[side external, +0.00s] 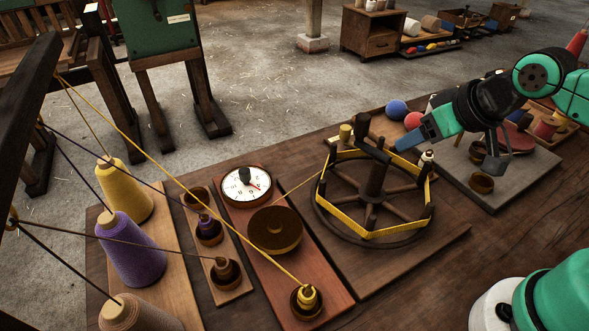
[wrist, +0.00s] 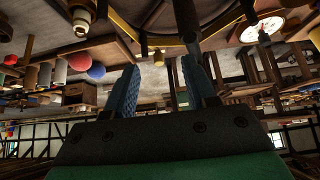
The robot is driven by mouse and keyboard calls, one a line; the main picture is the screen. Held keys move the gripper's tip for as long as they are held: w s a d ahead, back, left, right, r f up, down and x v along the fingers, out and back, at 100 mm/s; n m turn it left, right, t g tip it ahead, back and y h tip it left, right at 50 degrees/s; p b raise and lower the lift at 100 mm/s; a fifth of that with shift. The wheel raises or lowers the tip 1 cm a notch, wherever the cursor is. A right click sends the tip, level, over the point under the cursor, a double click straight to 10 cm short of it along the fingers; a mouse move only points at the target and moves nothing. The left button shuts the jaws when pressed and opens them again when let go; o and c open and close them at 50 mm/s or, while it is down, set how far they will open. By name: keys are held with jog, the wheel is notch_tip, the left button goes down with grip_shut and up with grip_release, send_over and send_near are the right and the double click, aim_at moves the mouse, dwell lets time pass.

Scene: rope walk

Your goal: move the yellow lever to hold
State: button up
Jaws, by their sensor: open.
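No part that I can clearly make out as a yellow lever or a hold mark shows in either view. A yellow-topped peg (side external: 307,297) stands in a dark cup at the front end of the reddish board (side external: 318,272), with yellow yarn running to it. A wooden reel (side external: 373,185) wound with yellow yarn stands to the right of that board. My gripper (side external: 418,136) is above the reel's right rear side, its blue fingers pointing left. In the wrist view my gripper (wrist: 160,68) has its fingers apart with nothing between them.
A dial (side external: 246,184) with a dark knob and a round brown disc (side external: 275,230) sit on the reddish board. Yellow (side external: 126,190) and purple (side external: 131,250) yarn cones stand left. Taut yarns cross above. Blue (side external: 397,110) and red (side external: 413,121) balls lie behind the reel.

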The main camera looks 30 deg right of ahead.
jog(key=w+r+g, duration=0.3)
jog(key=w+r, duration=0.2)
jog(key=w, duration=0.3)
jog(key=g, duration=0.4)
send_over(347, 127)
notch_tip(347, 127, down, 5)
jog(key=shift+m, duration=0.4)
notch_tip(347, 127, down, 10)
jog(key=shift+a+f, duration=0.1)
jog(key=shift+w+d, duration=0.2)
jog(key=shift+d, duration=0.35)
jog(key=shift+w+d, duration=0.15)
jog(key=shift+d, duration=0.35)
jog(key=shift+s+d, duration=0.15)
jog(key=shift+d, duration=0.8)
jog(key=shift+s+d, duration=0.35)
jog(key=shift+d, duration=0.35)
